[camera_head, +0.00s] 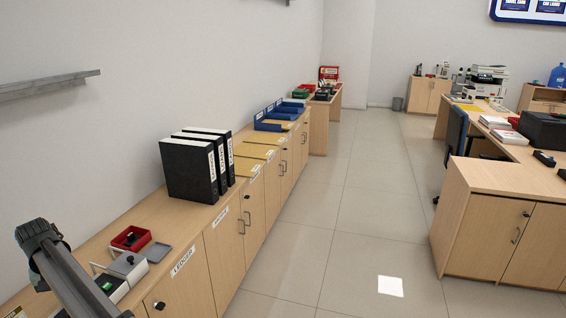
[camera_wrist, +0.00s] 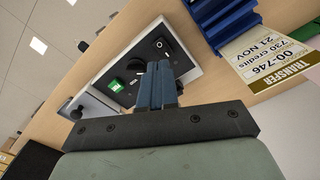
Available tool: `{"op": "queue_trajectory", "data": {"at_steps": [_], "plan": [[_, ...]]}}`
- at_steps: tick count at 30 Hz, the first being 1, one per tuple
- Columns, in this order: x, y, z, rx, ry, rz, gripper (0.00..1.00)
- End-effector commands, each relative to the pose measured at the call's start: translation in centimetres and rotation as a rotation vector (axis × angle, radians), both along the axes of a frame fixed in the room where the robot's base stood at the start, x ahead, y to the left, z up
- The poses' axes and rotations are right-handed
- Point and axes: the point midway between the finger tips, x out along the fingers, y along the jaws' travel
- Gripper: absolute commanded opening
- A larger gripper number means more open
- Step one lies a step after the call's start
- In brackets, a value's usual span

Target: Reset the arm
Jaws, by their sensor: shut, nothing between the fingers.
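My gripper (camera_wrist: 160,84) is shut and empty in the wrist view, its two dark blue fingers pressed together. Its fingers overlap a control box (camera_wrist: 176,50) with a black panel, a green switch and a black knob; whether they touch it cannot be told. In the head view my arm rises at the lower left, and its fingers are not visible there. The control box (camera_head: 106,283) shows partly behind my arm on the counter (camera_head: 185,222).
Black binders (camera_head: 188,170) stand farther along the counter. A red tray (camera_head: 131,238) lies close to the control box. A blue rack (camera_wrist: 222,22) and a transfer slip (camera_wrist: 265,58) lie beside the box in the wrist view. The floor (camera_head: 340,235) between the counters is clear.

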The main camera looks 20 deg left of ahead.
Motion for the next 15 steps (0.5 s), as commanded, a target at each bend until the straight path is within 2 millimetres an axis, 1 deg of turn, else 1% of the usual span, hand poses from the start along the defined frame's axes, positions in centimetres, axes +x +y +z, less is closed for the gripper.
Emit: {"op": "queue_trajectory", "data": {"at_steps": [4, 6, 8, 11, 14, 15], "plan": [[0.4, 1.3, 0.0, 0.075, -0.026, 0.058, 0.00], [0.3, 0.9, 0.0, 0.121, -0.043, 0.086, 0.00], [0.1, 0.2, -0.1, 0.150, -0.055, 0.104, 0.00], [-0.4, -1.4, -0.3, 0.191, -0.072, 0.127, 0.00], [-1.1, -3.6, -2.1, 0.209, -0.081, 0.145, 0.00], [-1.4, -4.6, -3.3, 0.212, -0.084, 0.153, 0.00]]}}
